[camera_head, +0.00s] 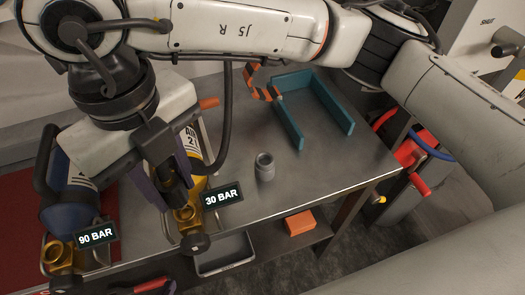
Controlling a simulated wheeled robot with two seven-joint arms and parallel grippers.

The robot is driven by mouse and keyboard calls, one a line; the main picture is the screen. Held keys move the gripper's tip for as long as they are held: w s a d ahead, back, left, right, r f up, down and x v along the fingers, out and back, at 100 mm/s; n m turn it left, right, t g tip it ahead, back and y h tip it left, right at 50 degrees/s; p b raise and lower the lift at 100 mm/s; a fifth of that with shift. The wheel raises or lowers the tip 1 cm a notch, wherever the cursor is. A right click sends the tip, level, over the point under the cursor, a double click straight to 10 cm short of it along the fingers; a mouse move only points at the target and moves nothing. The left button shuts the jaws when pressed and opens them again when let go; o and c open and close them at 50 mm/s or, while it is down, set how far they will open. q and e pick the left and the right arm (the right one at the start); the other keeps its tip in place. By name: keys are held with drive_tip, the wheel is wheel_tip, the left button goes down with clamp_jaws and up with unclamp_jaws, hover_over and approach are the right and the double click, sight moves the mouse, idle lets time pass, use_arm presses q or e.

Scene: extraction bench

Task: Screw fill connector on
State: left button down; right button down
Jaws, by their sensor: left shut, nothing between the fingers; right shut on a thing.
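The fill connector (178,193) looks like a dark fitting between the purple fingers of my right gripper (174,184), which is shut on it. It is just above the brass valve (188,217) of the yellow cylinder (191,150) tagged 30 BAR. I cannot tell whether connector and valve touch. A black hose (226,125) curves down beside this cylinder. A second cylinder (72,185), dark blue with a brass valve (60,257), is tagged 90 BAR.
A grey metal bench (330,165) carries a small grey cup-like part (264,167), a teal open frame (289,122) and an orange hook-like part (262,84). Below are an orange box (300,222) and an open drawer or tray (224,262). The bench's right middle is clear.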

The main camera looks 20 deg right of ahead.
sight(177, 197)
drive_tip(key=shift+f+b, duration=1.75)
drive_tip(key=shift+f, duration=0.1)
drive_tip(key=shift+m+b, duration=0.5)
drive_tip(key=shift+m, duration=0.6)
drive_tip(key=m+b, duration=0.1)
drive_tip(key=m, duration=0.2)
drive_tip(key=shift+f, duration=0.1)
drive_tip(key=m+b, duration=0.1)
drive_tip(key=m, duration=0.3)
drive_tip(key=c, duration=1.3)
unclamp_jaws()
drive_tip(key=shift+o, duration=0.2)
